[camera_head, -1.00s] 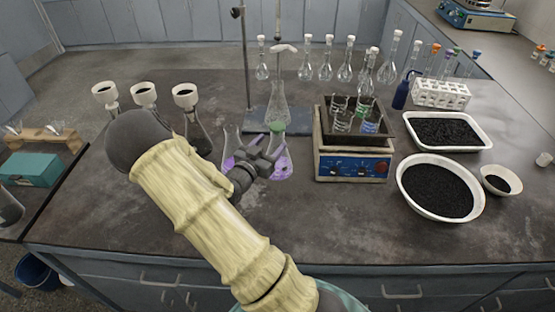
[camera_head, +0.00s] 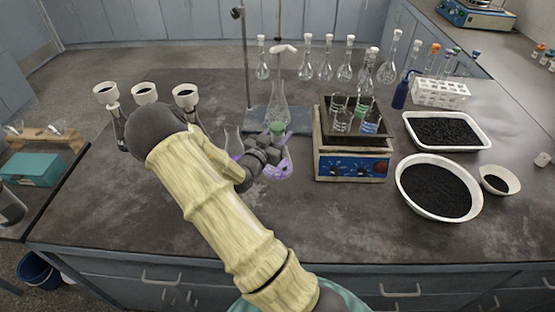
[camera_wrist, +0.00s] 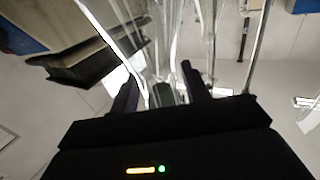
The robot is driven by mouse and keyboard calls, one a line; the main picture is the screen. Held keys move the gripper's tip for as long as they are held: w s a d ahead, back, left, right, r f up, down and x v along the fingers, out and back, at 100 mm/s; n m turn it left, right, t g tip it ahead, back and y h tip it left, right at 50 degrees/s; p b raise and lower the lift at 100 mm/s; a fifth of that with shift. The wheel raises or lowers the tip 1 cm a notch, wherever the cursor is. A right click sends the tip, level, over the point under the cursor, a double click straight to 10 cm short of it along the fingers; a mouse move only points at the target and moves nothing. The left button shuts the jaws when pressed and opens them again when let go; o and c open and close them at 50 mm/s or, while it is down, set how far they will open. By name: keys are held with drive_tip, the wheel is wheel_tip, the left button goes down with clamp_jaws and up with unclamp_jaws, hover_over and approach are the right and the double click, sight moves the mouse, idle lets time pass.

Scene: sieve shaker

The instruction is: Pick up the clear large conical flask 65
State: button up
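Several clear glass flasks stand around my gripper (camera_head: 279,146) near the middle of the bench. A tall clear one (camera_head: 278,104) stands behind the gripper, at the stand. A conical flask with purple liquid (camera_head: 284,167) is partly hidden behind and below the fingers. The edge of another clear flask (camera_head: 233,138) shows left of the gripper. I cannot read which is number 65. In the wrist view the fingers (camera_wrist: 160,88) are apart, with clear glass between or just beyond them; contact cannot be told.
A hot-plate box (camera_head: 352,163) with a tray of beakers stands to the right. A stand rod (camera_head: 245,60) rises behind. Funnel-topped flasks (camera_head: 186,96) are at left, partly behind my arm. A white bowl of black grains (camera_head: 402,187) is at right. The front bench is clear.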

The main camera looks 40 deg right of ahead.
clamp_jaws()
drive_tip(key=shift+r, duration=0.2)
drive_tip(key=shift+r, duration=4.95)
drive_tip(key=shift+r+p, duration=2.15)
drive_tip(key=shift+r, duration=0.3)
